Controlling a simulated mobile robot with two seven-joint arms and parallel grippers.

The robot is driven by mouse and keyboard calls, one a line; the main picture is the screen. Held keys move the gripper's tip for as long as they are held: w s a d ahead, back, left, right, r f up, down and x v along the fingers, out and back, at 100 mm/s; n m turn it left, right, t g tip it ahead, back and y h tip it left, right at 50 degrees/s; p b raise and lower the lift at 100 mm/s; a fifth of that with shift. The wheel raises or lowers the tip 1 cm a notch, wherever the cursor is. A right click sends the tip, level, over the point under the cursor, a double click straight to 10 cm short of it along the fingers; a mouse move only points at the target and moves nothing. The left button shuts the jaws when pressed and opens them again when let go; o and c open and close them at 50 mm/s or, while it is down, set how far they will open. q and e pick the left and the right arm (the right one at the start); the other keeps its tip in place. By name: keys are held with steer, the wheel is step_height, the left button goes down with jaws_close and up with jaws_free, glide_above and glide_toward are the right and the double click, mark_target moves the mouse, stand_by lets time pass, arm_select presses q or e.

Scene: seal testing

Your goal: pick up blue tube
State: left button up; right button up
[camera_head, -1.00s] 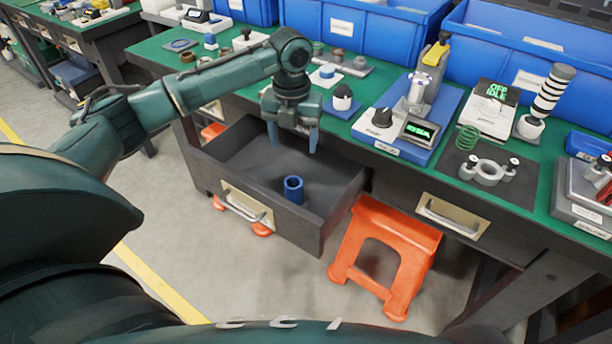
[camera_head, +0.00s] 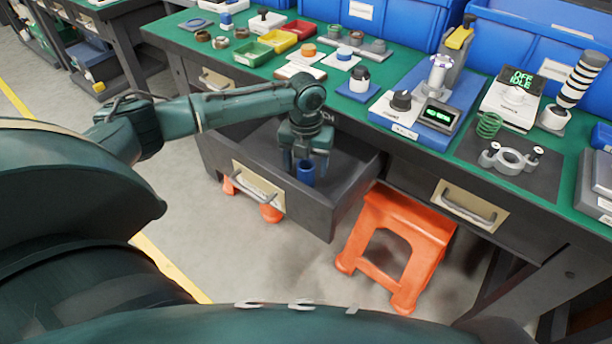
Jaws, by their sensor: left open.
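The blue tube (camera_head: 306,174) stands upright in the open dark grey drawer (camera_head: 343,196) under the green-topped bench. My left gripper (camera_head: 304,168) is in the drawer, pointing down, with its blue-grey fingers apart at the tube. One finger is on the tube's left and the other on its right. The tube's lower part is hidden behind the drawer's front wall. Whether a finger touches the tube cannot be told. My right gripper is not in view.
An orange stool (camera_head: 399,232) stands on the floor right of the drawer. The bench top (camera_head: 330,97) above holds small trays, parts, a blue test device (camera_head: 421,112) and blue bins.

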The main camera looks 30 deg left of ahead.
arm_select(q)
steer(key=shift+f, duration=0.25)
steer(key=shift+c, duration=0.4)
steer(key=c, duration=1)
steer(key=shift+o, duration=0.2)
